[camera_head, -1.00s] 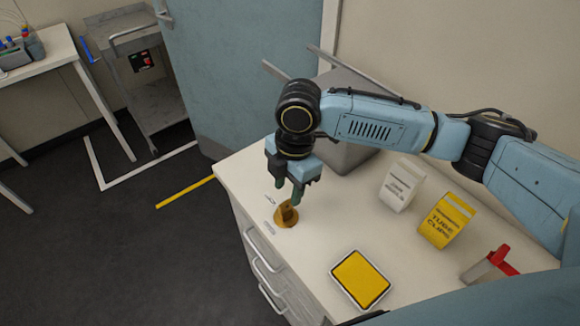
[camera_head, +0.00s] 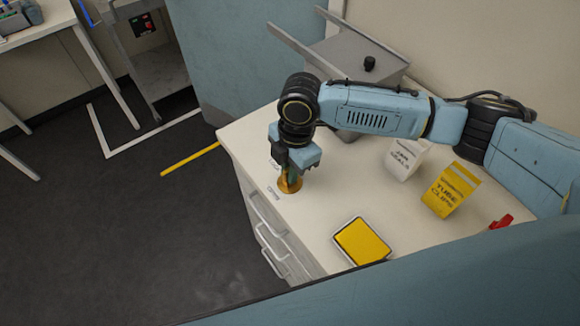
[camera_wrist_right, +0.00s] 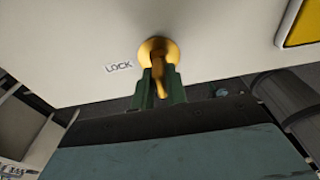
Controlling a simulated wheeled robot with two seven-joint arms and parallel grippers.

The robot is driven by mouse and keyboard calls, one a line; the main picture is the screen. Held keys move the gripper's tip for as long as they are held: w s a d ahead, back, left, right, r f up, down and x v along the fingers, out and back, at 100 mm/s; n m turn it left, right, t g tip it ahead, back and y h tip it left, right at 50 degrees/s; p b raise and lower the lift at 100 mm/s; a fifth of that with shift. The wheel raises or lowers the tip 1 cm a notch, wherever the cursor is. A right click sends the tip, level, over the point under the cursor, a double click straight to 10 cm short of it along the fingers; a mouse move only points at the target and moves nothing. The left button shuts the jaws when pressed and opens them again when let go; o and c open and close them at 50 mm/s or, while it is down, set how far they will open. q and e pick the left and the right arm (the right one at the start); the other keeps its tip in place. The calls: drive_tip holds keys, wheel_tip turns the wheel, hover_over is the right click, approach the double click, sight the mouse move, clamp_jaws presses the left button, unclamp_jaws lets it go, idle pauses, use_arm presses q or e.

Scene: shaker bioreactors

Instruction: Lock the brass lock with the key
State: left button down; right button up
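The brass lock (camera_head: 290,186) is a round brass piece set on the white counter top near its left edge. In the right wrist view the lock (camera_wrist_right: 155,46) has a printed "LOCK" label (camera_wrist_right: 119,67) beside it. A brass key (camera_wrist_right: 161,84) stands up from the lock. My right gripper (camera_head: 290,174) is down at the lock. In the right wrist view its green fingers (camera_wrist_right: 162,88) lie on both sides of the key, close against it, and look shut on it. The key is mostly hidden in the head view. My left gripper is not in view.
A yellow-topped tray (camera_head: 362,242), a white box (camera_head: 404,158), a yellow tube clips box (camera_head: 450,192) and a red item (camera_head: 502,222) are on the counter. A grey metal stand (camera_head: 345,55) is behind my arm. Drawer handles (camera_head: 268,230) stick out from the counter's left side.

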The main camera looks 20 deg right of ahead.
clamp_jaws()
drive_tip(key=shift+s+f+p, duration=0.1)
drive_tip(key=shift+f+p, duration=0.05)
drive_tip(key=shift+p, duration=0.15)
drive_tip(key=shift+f, duration=0.15)
drive_tip(key=shift+s+n+p, duration=0.1)
drive_tip(key=shift+n+p, duration=0.3)
drive_tip(key=shift+n, duration=0.7)
drive_tip(key=shift+f+n+g, duration=0.1)
drive_tip(key=shift+n+g, duration=0.2)
drive_tip(key=shift+n, duration=1)
